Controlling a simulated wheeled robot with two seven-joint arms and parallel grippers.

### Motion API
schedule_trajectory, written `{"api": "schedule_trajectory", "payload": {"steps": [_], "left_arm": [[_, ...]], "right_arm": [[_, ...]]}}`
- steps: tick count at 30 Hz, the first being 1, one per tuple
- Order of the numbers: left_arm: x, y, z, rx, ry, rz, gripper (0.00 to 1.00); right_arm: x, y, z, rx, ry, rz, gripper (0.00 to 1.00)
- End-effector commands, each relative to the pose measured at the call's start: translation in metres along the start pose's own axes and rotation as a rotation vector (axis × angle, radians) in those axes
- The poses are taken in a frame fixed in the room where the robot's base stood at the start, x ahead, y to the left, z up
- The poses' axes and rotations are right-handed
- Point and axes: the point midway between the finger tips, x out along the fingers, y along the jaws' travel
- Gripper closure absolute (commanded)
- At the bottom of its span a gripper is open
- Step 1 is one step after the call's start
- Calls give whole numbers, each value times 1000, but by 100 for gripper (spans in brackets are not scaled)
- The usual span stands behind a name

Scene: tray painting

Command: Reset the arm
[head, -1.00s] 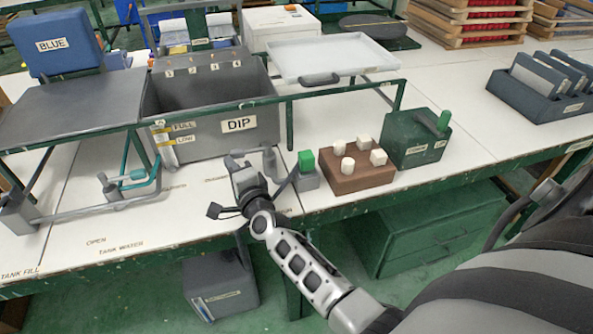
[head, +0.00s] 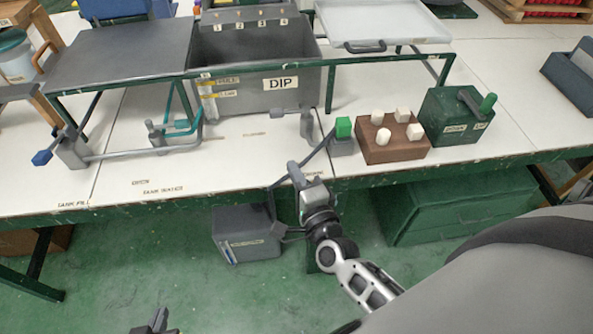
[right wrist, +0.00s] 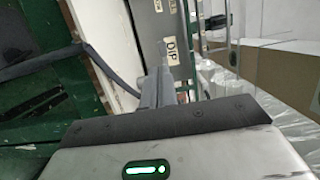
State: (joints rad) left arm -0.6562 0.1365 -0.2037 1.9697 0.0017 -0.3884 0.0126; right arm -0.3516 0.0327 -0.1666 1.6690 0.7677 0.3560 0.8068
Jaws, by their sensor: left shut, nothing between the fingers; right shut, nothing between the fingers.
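My right gripper (head: 294,170) is shut and empty in the head view. It is at the table's front edge, in front of the green-topped grey block. In the right wrist view its fingers (right wrist: 158,88) are together with nothing between them, and the DIP tank (right wrist: 172,50) shows beyond. My left gripper (head: 156,320) only partly shows at the bottom edge of the head view. It is shut and empty, low over the floor and apart from the table.
The white table (head: 230,160) carries the DIP tank (head: 262,98), a lever with a blue end (head: 68,150), the green-topped block (head: 342,143), a brown block with white knobs (head: 392,150) and a green box (head: 450,125). A grey box (head: 245,238) stands below the front edge.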

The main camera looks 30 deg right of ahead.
Motion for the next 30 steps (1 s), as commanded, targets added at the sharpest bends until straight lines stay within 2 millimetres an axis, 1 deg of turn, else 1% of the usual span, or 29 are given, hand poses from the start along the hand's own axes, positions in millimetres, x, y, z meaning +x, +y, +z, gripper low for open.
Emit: {"api": "schedule_trajectory", "payload": {"steps": [3, 9, 11, 13, 14, 15, 17, 18, 21, 22, 24, 26, 30], "left_arm": [[0, -1, 0, 1, -1, -2, 100], [2, -2, -1, 1, 0, -4, 100], [2, -2, -1, 1, 0, -4, 100], [2, -2, -1, 1, 0, -4, 100], [2, -2, -1, 1, 0, -4, 100], [2, -2, -1, 1, 0, -4, 100], [2, -2, -1, 1, 0, -4, 100], [2, -2, -1, 1, 0, -4, 100], [1, -2, -1, 1, 0, -4, 100], [1, -2, -1, 1, 0, -3, 100], [1, -2, -1, 1, 1, -3, 100], [1, -2, -2, 1, 2, -3, 100], [1, -2, -2, 1, 3, -3, 100]], "right_arm": [[-6, 0, 0, 0, -1, 0, 100], [-7, 0, 0, -1, -2, 0, 100], [-10, 1, 3, -35, -19, 8, 100], [-18, 6, 13, -166, -86, 40, 100], [-24, 10, 19, -258, -131, 59, 100], [-35, 17, 28, -408, -204, 89, 100], [-55, 30, 39, -663, -328, 136, 100], [-69, 40, 43, -834, -409, 164, 100], [-102, 61, 43, -1208, -588, 222, 100], [-110, 66, 42, -1299, -632, 234, 100], [-124, 74, 36, -1457, -710, 258, 100], [-130, 78, 33, -1537, -749, 269, 100], [-131, 78, 33, -1545, -753, 270, 100]]}}
